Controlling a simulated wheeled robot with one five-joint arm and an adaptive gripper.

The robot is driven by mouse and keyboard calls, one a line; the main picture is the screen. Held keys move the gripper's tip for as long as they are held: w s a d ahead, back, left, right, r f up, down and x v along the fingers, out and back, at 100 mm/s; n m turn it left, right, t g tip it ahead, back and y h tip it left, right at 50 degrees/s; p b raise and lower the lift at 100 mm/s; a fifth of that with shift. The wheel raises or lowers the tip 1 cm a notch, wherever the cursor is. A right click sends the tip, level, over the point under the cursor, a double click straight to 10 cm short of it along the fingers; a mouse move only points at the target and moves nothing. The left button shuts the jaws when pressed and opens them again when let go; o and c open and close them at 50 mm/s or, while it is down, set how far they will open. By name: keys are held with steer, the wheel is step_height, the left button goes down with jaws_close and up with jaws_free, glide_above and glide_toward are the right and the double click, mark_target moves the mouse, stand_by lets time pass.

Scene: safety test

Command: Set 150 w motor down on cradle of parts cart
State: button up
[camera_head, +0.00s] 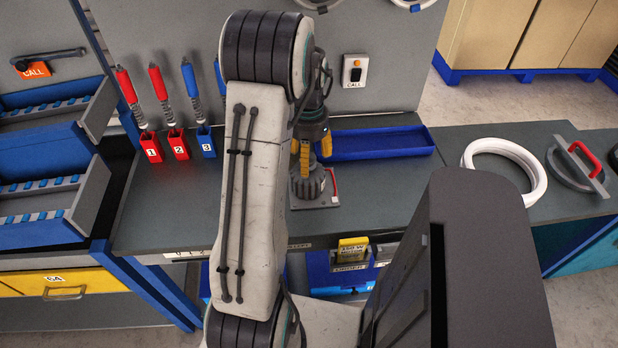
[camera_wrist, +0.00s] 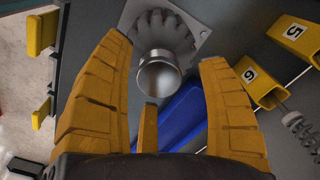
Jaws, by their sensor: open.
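My gripper (camera_head: 309,155) points down over the bench with its yellow fingers spread. In the wrist view the fingers (camera_wrist: 172,95) are apart, with nothing clasped between them. Below them a dark ribbed piece (camera_head: 305,187) stands on a grey plate (camera_head: 325,203). In the wrist view a silver round cylinder (camera_wrist: 160,74) rises from this ribbed piece; I cannot tell whether it is the 150 W motor.
A blue tray (camera_head: 375,144) lies behind the plate. Red and blue numbered holders (camera_head: 178,145) with upright tools stand at left. A white ring (camera_head: 505,168) and a disc with a red handle (camera_head: 578,168) lie at right. Bare bench (camera_head: 240,210) shows left of the plate.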

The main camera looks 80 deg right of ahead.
steer(key=shift+f, duration=0.35)
steer(key=c, duration=1.4)
steer(key=shift+o, duration=0.2)
steer(key=shift+r, duration=0.1)
